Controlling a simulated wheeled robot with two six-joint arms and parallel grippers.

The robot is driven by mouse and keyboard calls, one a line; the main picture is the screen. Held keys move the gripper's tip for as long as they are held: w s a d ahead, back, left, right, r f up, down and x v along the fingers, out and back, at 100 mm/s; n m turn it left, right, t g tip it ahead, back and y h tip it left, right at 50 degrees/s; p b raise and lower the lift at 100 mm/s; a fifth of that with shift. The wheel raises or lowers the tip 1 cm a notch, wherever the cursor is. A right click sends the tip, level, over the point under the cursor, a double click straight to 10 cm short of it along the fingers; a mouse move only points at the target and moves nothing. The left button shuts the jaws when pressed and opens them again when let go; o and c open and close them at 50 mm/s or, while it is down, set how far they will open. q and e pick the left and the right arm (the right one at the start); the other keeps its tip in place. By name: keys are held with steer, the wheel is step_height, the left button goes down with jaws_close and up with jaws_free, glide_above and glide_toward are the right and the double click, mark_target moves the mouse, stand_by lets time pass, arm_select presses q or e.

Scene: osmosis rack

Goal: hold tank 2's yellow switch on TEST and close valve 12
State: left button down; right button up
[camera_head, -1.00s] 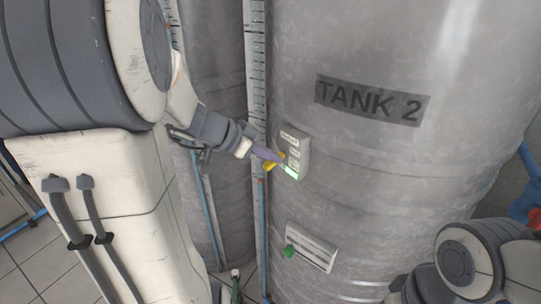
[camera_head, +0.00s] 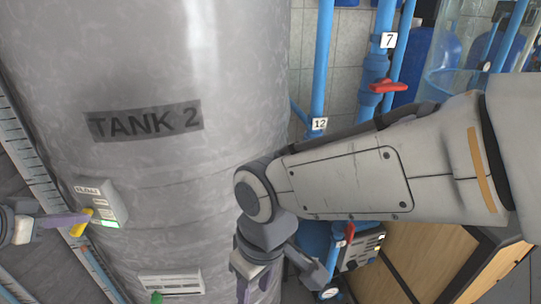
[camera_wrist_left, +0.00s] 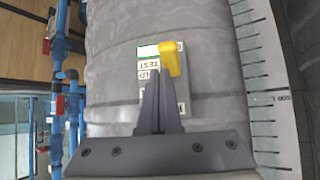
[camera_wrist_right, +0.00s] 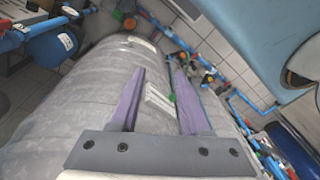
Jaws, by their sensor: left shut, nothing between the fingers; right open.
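Tank 2 (camera_head: 230,60) bears a grey switch box (camera_head: 112,200) with a lit green display. The yellow switch (camera_head: 81,222) sticks out of it; in the left wrist view the switch (camera_wrist_left: 172,58) is beside the TEST label. My left gripper (camera_wrist_left: 155,74) is shut and empty, its tips right beside the switch; I cannot tell whether they touch. The number 12 tag (camera_head: 319,124) hangs on a blue pipe. My forearm hides what is below it, and a red handle (camera_head: 349,233) shows beneath. My right gripper (camera_wrist_right: 160,72) is open and empty, in front of the tank.
A red handle (camera_head: 388,86) sits by the number 7 tag (camera_head: 389,40) on another blue pipe. A white panel (camera_head: 172,284) with a green knob is low on the tank. A wooden cabinet (camera_head: 390,265) stands at the lower right. Blue pipes crowd the right side.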

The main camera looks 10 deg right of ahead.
steer(key=w+d+r+m+t, duration=0.1)
steer(key=w+d+r+m, duration=0.1)
steer(key=w+d+r, duration=0.35)
steer(key=w+d+r+m+t, duration=0.1)
steer(key=w+d+r+m, duration=0.15)
steer(key=w, duration=0.65)
steer(key=w+d+r+m+t+h, duration=0.1)
steer(key=w+d+r, duration=0.3)
steer(key=d, duration=0.3)
steer(key=w+d+r+m+t, duration=0.1)
steer(key=w+d+r, duration=0.25)
steer(key=d, duration=0.45)
steer(key=x, duration=1)
steer(key=shift+w+f, duration=0.1)
steer(key=shift+f, duration=0.25)
jaws_close()
